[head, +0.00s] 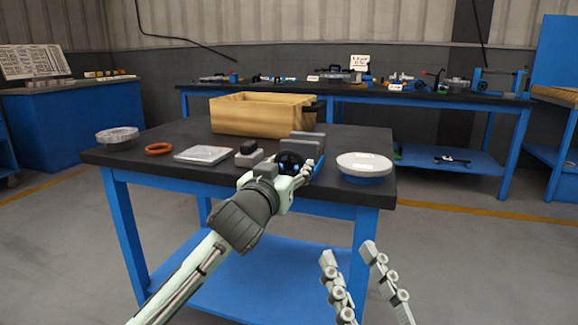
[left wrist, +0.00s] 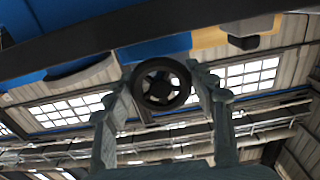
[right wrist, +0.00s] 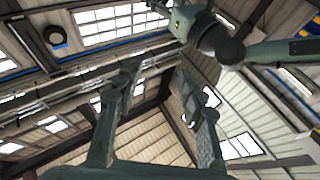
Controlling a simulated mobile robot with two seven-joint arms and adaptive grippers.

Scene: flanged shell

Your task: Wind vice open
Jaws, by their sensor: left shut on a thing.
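The vice (head: 303,142) stands on the dark table top near its front edge, with grey jaws and some blue on its body. Its black handwheel (head: 289,162) faces me. My left gripper (head: 292,173) is at the handwheel and shut on it. In the left wrist view the round handwheel (left wrist: 161,84) sits between the two fingertips (left wrist: 163,78), with spokes and a hub showing. My right gripper (head: 350,250) is open and empty in front of the table, low and to the right. It also shows in the right wrist view (right wrist: 157,80) with nothing between its fingers.
A wooden box (head: 255,115) stands behind the vice. Left of it lie a grey plate (head: 203,154), an orange ring (head: 158,149) and a round metal flange (head: 117,136). A white-topped round part (head: 364,165) is close right of the vice. A back bench (head: 345,88) holds several tools.

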